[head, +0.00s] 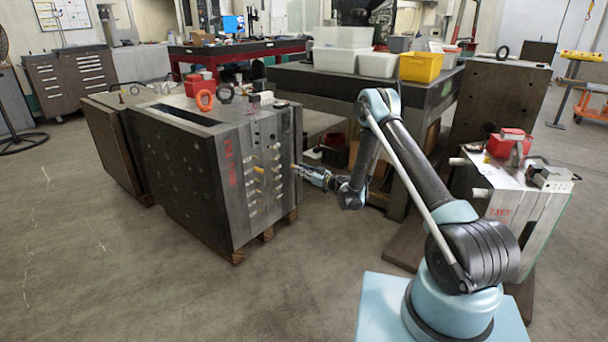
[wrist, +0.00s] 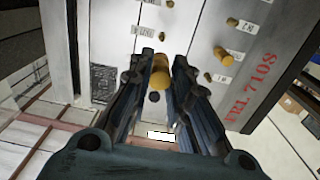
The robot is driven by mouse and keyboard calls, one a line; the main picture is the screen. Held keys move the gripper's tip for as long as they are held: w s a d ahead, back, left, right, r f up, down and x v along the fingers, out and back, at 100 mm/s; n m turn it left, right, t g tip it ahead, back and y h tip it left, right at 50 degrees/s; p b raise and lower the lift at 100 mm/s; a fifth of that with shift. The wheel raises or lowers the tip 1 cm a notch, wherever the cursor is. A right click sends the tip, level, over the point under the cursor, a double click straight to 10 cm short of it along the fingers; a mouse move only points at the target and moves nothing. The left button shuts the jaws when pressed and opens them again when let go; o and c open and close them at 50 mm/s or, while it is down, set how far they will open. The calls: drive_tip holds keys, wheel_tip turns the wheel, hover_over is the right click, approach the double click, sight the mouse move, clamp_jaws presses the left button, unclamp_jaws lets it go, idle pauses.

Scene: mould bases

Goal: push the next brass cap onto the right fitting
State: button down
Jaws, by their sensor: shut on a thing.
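My gripper (wrist: 160,70) is shut on a brass cap (wrist: 160,78), which sits between the fingertips in the wrist view. The cap points at the pale face of the mould base (wrist: 200,15). I cannot tell whether it touches a fitting. A small brass fitting (wrist: 161,36) shows just beyond the cap, and a larger brass piece (wrist: 219,53) stands to its right. Another brass piece (wrist: 232,22) is higher up. In the head view my gripper (head: 302,170) is at the right side of the large mould base (head: 190,170), beside its row of fittings (head: 253,180).
A second mould base (head: 515,205) stands at the right with a red part (head: 510,143) on top. A dark table (head: 445,92) with white bins (head: 342,60) and a yellow bin (head: 421,67) is behind my arm. The floor at the front left is clear.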

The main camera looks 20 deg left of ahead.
drive_tip(key=shift+a+f, duration=0.15)
drive_tip(key=shift+a, duration=0.75)
drive_tip(key=x, duration=0.8)
drive_tip(key=shift+w+d, duration=0.15)
drive_tip(key=shift+w, duration=0.05)
drive_tip(key=shift+x, duration=1.85)
idle(1.7)
drive_tip(key=c, duration=1.4)
unclamp_jaws()
drive_tip(key=shift+s, duration=0.1)
drive_tip(key=o, duration=0.4)
